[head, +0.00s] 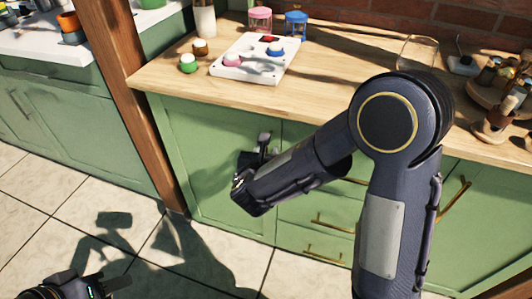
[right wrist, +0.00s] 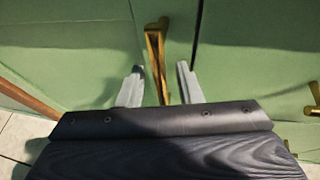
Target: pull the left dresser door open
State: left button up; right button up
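The left dresser door (head: 205,150) is a green panel under the wooden top, and it looks closed, flush with the front. Its brass handle (right wrist: 155,55) stands upright in the right wrist view. My right gripper (right wrist: 159,84) is open, with one pale finger on each side of the handle and a gap visible to both. In the head view my right gripper (head: 263,145) is at the door's right edge, and it hides most of the handle. My left gripper (head: 85,287) is at the bottom left corner, far from the door; its fingers are partly cut off.
Drawers with brass handles (head: 335,222) are right of the door. The wooden top (head: 170,78) holds a white board (head: 245,72), jars and small items. A wooden post (head: 140,110) stands left of the door. The tiled floor (head: 40,220) in front is clear.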

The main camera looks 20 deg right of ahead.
jog(key=shift+c, duration=0.4)
grip_shut()
